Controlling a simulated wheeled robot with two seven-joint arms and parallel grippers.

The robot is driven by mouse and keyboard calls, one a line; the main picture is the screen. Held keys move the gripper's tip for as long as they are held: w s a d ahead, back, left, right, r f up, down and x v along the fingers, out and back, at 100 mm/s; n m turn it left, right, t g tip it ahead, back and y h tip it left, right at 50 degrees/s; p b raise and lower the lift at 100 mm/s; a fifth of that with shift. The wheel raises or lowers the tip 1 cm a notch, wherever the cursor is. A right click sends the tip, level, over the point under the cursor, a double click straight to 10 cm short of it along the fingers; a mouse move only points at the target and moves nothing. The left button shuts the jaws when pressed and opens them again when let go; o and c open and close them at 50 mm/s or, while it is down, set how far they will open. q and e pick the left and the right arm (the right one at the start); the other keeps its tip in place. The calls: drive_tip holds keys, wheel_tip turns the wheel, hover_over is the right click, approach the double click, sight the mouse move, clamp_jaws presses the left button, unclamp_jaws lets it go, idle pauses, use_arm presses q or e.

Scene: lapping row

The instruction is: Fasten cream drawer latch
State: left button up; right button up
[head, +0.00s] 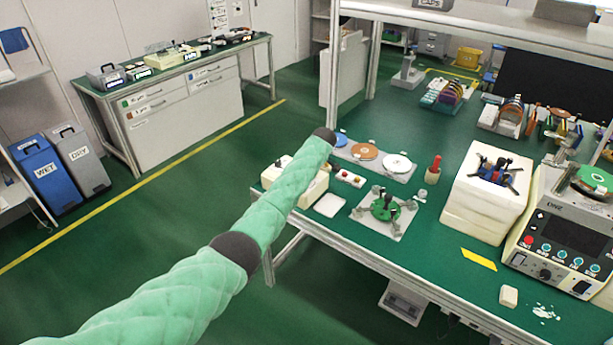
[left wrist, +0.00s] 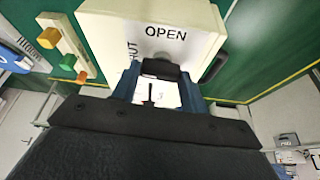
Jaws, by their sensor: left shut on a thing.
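The cream drawer unit (left wrist: 120,35) fills the top of the left wrist view, with the word OPEN and part of a second word, ending in UT, on its face. A black latch piece (left wrist: 160,68) is at its front edge below OPEN. My left gripper (left wrist: 159,84) has its blue fingers on either side of this black piece and is shut on it. In the head view the cream unit (head: 312,190) sits at the near left corner of the green bench, partly behind my green-sleeved left arm; the gripper itself is hidden there. My right gripper is in neither view.
A strip with coloured buttons (left wrist: 68,62) is beside the unit. A white pad (head: 330,205), a plate with a green disc fixture (head: 384,209) and a cream block stack (head: 465,215) stand further right on the bench (head: 425,262). The floor left of the bench is clear.

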use_arm(q)
drive_tip(key=shift+n, duration=0.6)
drive_tip(key=shift+y, duration=0.3)
drive_tip(key=o, duration=1)
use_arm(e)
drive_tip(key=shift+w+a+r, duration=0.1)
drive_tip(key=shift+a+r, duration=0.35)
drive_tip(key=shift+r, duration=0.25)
